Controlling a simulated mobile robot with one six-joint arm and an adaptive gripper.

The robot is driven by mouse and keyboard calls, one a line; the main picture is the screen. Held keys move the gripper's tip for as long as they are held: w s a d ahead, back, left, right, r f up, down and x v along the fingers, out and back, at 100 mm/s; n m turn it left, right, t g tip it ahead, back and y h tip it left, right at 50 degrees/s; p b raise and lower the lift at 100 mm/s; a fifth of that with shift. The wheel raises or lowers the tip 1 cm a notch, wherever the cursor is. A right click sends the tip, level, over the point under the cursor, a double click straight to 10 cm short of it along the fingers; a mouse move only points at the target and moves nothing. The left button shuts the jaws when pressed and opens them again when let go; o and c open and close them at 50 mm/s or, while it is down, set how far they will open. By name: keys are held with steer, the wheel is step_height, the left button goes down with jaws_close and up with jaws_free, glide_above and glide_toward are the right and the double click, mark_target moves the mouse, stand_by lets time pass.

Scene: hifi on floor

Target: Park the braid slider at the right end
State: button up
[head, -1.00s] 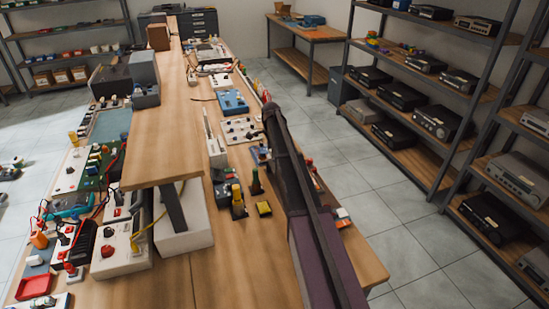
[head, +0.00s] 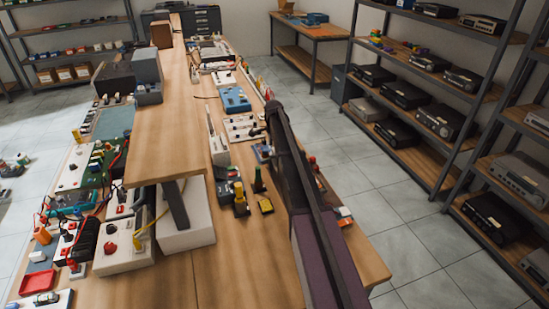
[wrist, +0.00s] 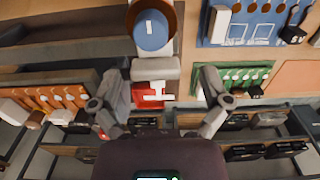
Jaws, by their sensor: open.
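My gripper (wrist: 160,88) is open in the wrist view, its two fingers spread apart with nothing held between them. Ahead of the gap are a red block with white marks (wrist: 153,97), a pale grey bar (wrist: 156,68) and a blue rounded part (wrist: 151,31) in a brown round surround. I cannot tell for sure which part, if any, is the braid slider. In the head view my arm reaches over the right side of the long wooden bench (head: 240,275). The gripper's tips cannot be made out there.
A green board (wrist: 232,78) and a blue panel (wrist: 250,24) lie right of the gripper in the wrist view, an orange panel (wrist: 45,98) left. The bench holds a raised shelf (head: 165,130) and many devices. Steel shelving (head: 465,125) stands right across a clear aisle.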

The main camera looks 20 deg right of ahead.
steer(key=s, duration=2)
steer(key=shift+s+r, duration=0.2)
steer(key=shift+r, duration=0.1)
steer(key=r+p, duration=0.2)
steer(key=shift+w+r+p, duration=0.1)
steer(key=shift+w+p, duration=0.1)
steer(key=shift+p, duration=0.2)
step_height(320, 180, up, 11)
steer(key=p, duration=1.1)
steer(key=s+a+f+n+b, duration=0.5)
steer(key=s+a+n, duration=0.3)
steer(key=shift+f, duration=0.1)
